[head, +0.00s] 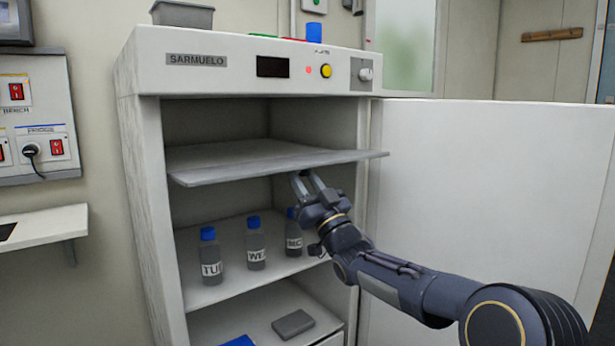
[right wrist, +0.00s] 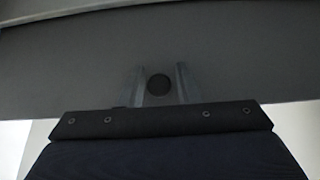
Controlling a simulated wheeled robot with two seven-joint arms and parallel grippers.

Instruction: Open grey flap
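A grey panel, which looks like the grey flap (head: 270,160), lies about level across the upper part of the open cabinet in the head view. Its front edge sticks out past the cabinet front. My right gripper (head: 307,176) is just below the panel, near its right part. In the right wrist view, the two fingers of my right gripper (right wrist: 160,70) are apart. A dark round spot (right wrist: 159,85), a knob or a hole, shows between them against a grey surface (right wrist: 70,60). I cannot tell whether the fingers touch it. My left gripper is not in view.
The white cabinet (head: 215,80) has its door (head: 490,200) swung open to the right. Several blue-capped bottles, including one (head: 211,258) at the left, stand on the shelf below the panel. A grey block (head: 293,324) lies lower down.

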